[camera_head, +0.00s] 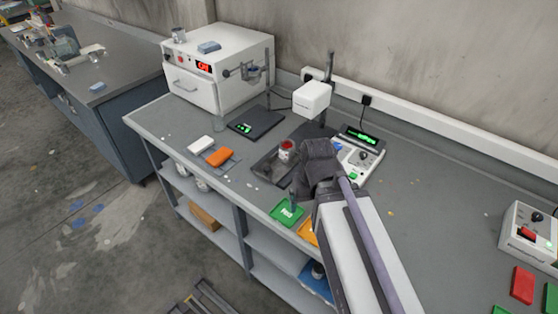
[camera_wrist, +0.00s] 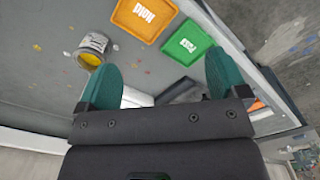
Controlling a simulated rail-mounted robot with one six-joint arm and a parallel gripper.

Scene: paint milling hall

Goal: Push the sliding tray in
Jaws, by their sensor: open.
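A dark, low tray (camera_head: 266,168) lies on the bench below a white-headed instrument (camera_head: 312,98) on a stand. A small can with a red top (camera_head: 286,150) stands at the tray. My arm and wrist hide the tray's right side, so how far it is slid out cannot be told. My gripper (camera_head: 294,196) points down near the bench's front edge, beside the tray and close to the green card. In the wrist view my gripper (camera_wrist: 162,72) has its two teal fingers spread wide with nothing held between them.
A green "PASS" card (camera_wrist: 187,42) and an orange "HOLD" card (camera_wrist: 144,17) lie close to my fingers. An open can of yellow paint (camera_wrist: 91,50) stands left of them. An oven (camera_head: 220,68), a black scale (camera_head: 257,122) and a control box (camera_head: 360,155) surround the tray.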

